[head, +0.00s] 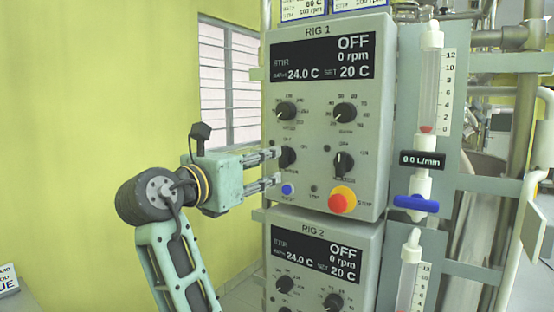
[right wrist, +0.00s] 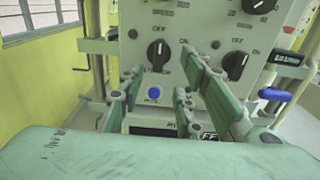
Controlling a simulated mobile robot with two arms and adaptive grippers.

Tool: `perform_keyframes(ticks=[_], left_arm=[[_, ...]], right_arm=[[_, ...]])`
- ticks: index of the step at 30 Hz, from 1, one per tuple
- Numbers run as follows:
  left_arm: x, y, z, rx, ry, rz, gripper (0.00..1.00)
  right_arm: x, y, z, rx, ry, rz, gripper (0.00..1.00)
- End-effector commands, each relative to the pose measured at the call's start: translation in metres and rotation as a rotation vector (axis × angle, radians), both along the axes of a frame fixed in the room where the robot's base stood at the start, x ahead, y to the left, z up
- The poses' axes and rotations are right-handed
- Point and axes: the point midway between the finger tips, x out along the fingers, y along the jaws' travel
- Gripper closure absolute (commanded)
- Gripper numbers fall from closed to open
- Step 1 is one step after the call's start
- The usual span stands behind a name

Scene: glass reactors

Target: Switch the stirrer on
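The RIG 1 panel (head: 318,182) fills the middle of the head view. Its display (head: 322,60) reads STIR OFF, 0 rpm, bath 24.0 C, set 20 C. Two OFF/ON knobs sit in the middle row, a left knob (head: 288,158) and a right knob (head: 343,162); their captions are too small to read surely. My right gripper (head: 275,168) is open at the panel's left edge, fingers pointing at the left knob. In the right wrist view this knob (right wrist: 158,56) shows between the spread fingers, its white mark roughly upward. I cannot tell whether they touch it. My left gripper is not in view.
Below the left knob is a blue button (head: 287,189); a red and yellow emergency stop (head: 342,200) is lower right. The RIG 2 panel (head: 314,226) is beneath. A flow tube (head: 430,85) with a blue valve handle (head: 416,204) stands right. Left of the panel is free room.

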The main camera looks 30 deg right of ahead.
Motion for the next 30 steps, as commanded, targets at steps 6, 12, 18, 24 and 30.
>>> perform_keyframes(ticks=[6,12,18,24,30], left_arm=[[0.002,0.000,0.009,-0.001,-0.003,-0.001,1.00],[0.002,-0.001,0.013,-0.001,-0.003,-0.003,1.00],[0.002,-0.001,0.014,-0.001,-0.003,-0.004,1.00],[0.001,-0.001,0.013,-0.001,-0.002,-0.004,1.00],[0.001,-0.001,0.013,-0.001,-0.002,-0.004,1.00]], right_arm=[[0.015,-0.035,0.001,-0.002,0.004,-0.002,0.68],[0.024,-0.055,0.000,-0.002,0.001,0.001,0.68],[0.026,-0.060,-0.001,0.000,0.001,0.004,0.68],[0.026,-0.060,-0.001,0.000,0.001,0.004,0.72],[0.026,-0.060,-0.001,0.000,0.001,0.003,0.90]])
